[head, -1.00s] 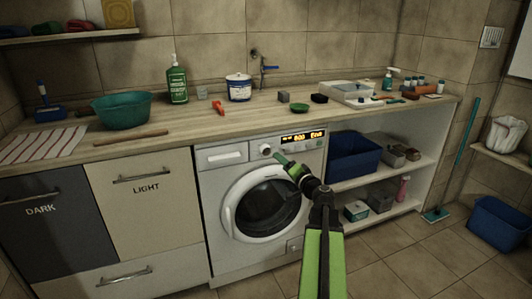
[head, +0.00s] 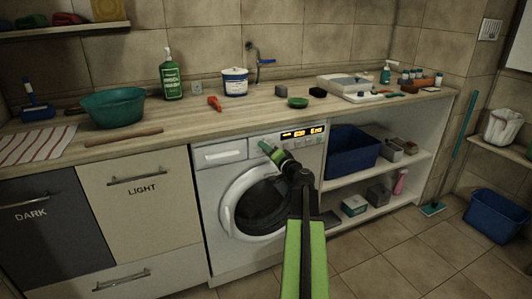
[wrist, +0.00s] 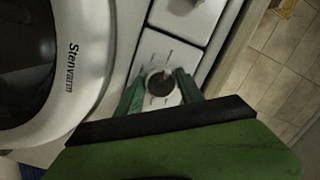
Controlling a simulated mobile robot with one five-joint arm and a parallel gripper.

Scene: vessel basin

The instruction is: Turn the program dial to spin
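The program dial (wrist: 160,83) is a dark round knob on the white front panel of the washing machine (head: 222,181), with small markings around it in the wrist view. My gripper (wrist: 159,80) has its two green fingers apart, one on each side of the dial. Small gaps seem to show, but I cannot tell whether either finger touches it. In the head view my gripper (head: 265,147) is at the panel and hides the dial. The lit orange display (head: 302,132) is right of it; its text is too small to read.
The wooden countertop (head: 190,122) is above the machine, with a teal bowl (head: 113,106) and a green bottle (head: 172,77). A shelf with a blue bin (head: 352,150) is to the right. The round door (head: 262,207) is closed below the panel.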

